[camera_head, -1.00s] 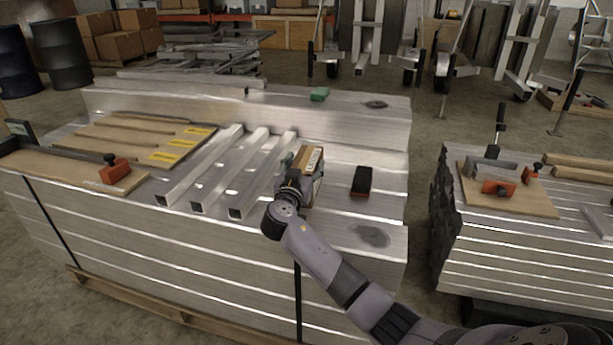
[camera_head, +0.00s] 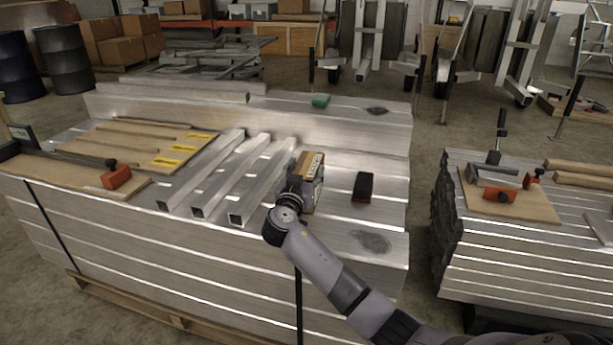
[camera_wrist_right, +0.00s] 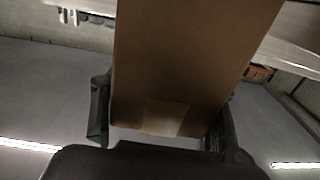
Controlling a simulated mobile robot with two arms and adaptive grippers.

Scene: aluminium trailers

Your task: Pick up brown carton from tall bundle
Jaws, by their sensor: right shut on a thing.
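The brown carton (camera_head: 314,181) is at the middle of the tall bundle (camera_head: 230,262) of aluminium planks, right of the square tubes. My right gripper (camera_head: 297,184) is shut on the carton, with its arm coming in from the lower right. In the right wrist view the carton (camera_wrist_right: 190,65) fills the middle, and the two fingers of the gripper (camera_wrist_right: 163,115) press on its sides. I cannot tell whether the carton's underside touches the bundle top. My left gripper is not in view.
Square aluminium tubes (camera_head: 215,175) lie left of the carton. A black and red block (camera_head: 363,187) lies close on its right. A green item (camera_head: 320,100) sits farther back. Wooden boards with yellow labels (camera_head: 140,145) cover the left. A lower bundle (camera_head: 520,255) stands to the right, across a gap.

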